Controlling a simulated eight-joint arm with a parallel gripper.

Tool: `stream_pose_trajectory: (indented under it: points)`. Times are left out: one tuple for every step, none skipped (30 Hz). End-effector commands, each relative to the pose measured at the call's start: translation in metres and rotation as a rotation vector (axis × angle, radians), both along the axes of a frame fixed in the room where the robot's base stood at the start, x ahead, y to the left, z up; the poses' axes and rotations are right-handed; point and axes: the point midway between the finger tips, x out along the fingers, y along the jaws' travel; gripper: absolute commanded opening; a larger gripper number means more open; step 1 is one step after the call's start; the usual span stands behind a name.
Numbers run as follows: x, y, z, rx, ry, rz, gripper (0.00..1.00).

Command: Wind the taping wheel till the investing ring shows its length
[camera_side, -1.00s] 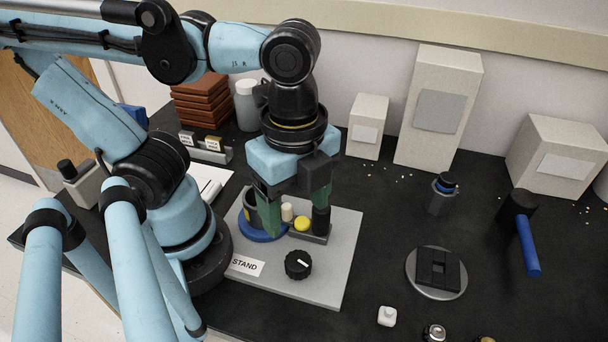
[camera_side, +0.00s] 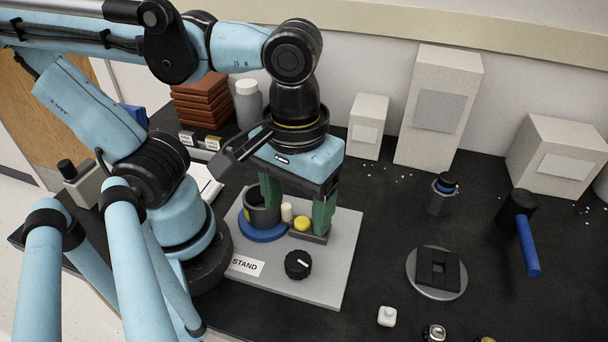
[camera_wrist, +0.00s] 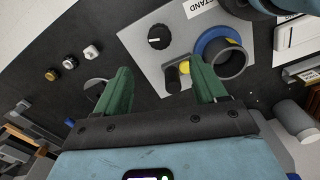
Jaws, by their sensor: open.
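The stand is a grey plate (camera_side: 338,255) marked STAND. A dark open ring (camera_side: 254,217) stands on a blue disc (camera_side: 262,235) at its back left; both ring (camera_wrist: 238,63) and disc (camera_wrist: 203,42) show in the wrist view. I cannot tell for certain which part is the taping wheel. A black knob (camera_side: 298,264) with a white mark is at the plate's front; it also shows in the wrist view (camera_wrist: 160,37). My gripper (camera_side: 297,221) is open, its green fingers pointing down over the plate, apart from the knob.
A cream peg (camera_side: 287,211) and a yellow knob (camera_side: 302,223) are between my fingers in the side view. A round plate with a black block (camera_side: 437,268), a blue-handled hammer (camera_side: 528,243) and small jars stand right. Beige boxes (camera_side: 437,110) line the back.

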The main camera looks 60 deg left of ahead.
Motion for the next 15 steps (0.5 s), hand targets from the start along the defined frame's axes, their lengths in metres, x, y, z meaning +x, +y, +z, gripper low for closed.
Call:
stream_pose_trajectory:
  points:
    - [0.000,0.000,0.000,0.000,0.000,0.061,0.71]
    - [0.000,0.000,0.000,0.000,0.000,0.094,0.71]
    - [0.000,0.000,0.000,0.000,0.000,0.130,0.71]
    - [0.000,0.000,0.000,0.000,0.000,0.152,0.71]
    - [0.000,0.000,0.000,0.000,0.000,0.169,0.71]
    - [0.000,0.000,0.000,0.000,0.000,0.187,0.71]
    - [0.000,0.000,-0.001,0.000,0.000,0.195,0.71]
    - [0.000,0.000,-0.001,0.000,0.000,0.200,0.71]
    - [0.000,0.000,-0.003,0.000,0.000,0.203,0.71]
    - [0.000,0.000,-0.005,0.000,0.000,0.204,0.71]
    - [0.000,0.000,-0.007,0.000,0.000,0.204,0.71]
    - [0.001,0.000,-0.010,0.000,0.000,0.203,0.71]
    - [0.001,0.000,-0.013,0.000,0.000,0.203,0.71]
    - [0.001,0.000,-0.016,0.000,0.000,0.203,0.71]
    - [0.000,0.000,-0.021,0.000,0.000,0.202,0.71]
